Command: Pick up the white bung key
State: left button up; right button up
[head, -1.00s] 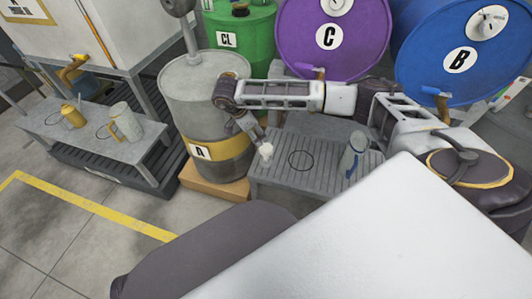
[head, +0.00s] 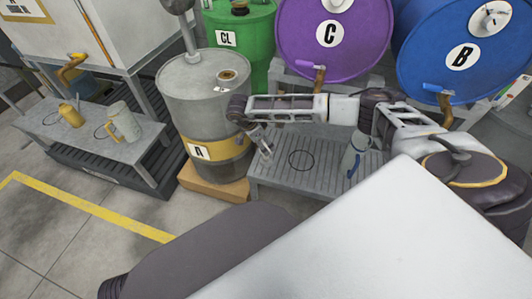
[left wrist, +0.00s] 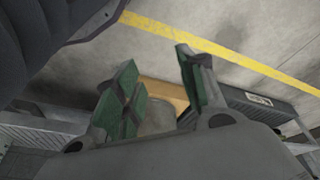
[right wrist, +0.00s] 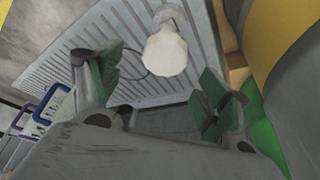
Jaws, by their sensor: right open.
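The white bung key (right wrist: 166,52) stands on the grey slatted bench, its pale rounded end toward the camera in the right wrist view. It lies beyond and between the spread fingers of my right gripper (right wrist: 160,78), apart from both. In the head view only a small pale part of the key (head: 266,155) shows under my right gripper (head: 261,142), which hides the rest. My right gripper is open and empty, pointing down at the bench's left end. My left gripper (left wrist: 158,95) is open and empty in the left wrist view; its fingers do not show in the head view.
The slatted bench (head: 325,184) also carries a grey jug with a blue handle (head: 355,153). Drum A (head: 205,110) stands close left of my right gripper. Purple drum C (head: 335,55) and blue drum B (head: 445,70) are behind. Another bench (head: 85,147) holds jugs at left.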

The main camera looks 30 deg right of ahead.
pick_arm(q)
jog(key=shift+s+f, duration=0.25)
pick_arm(e)
jog(key=shift+d+f, duration=0.1)
jog(key=shift+f, duration=0.35)
jog(key=x, duration=0.1)
jog(key=b+x, duration=0.1)
jog(key=x, duration=0.1)
jog(key=shift+w+f+b, duration=0.25)
jog(key=shift+f+b, duration=0.05)
jog(key=shift+d+f, duration=0.1)
jog(key=shift+f, duration=0.25)
pick_arm(q)
jog(key=r, duration=0.2)
jog(key=shift+w+d+r+t, duration=0.2)
jog(key=shift+w+r+t, duration=0.1)
jog(key=shift+r, duration=0.1)
jog(key=shift+s+f, duration=0.1)
pick_arm(e)
jog(key=shift+c, duration=0.3)
jog(key=c, duration=1.1)
jog(key=shift+r, duration=0.1)
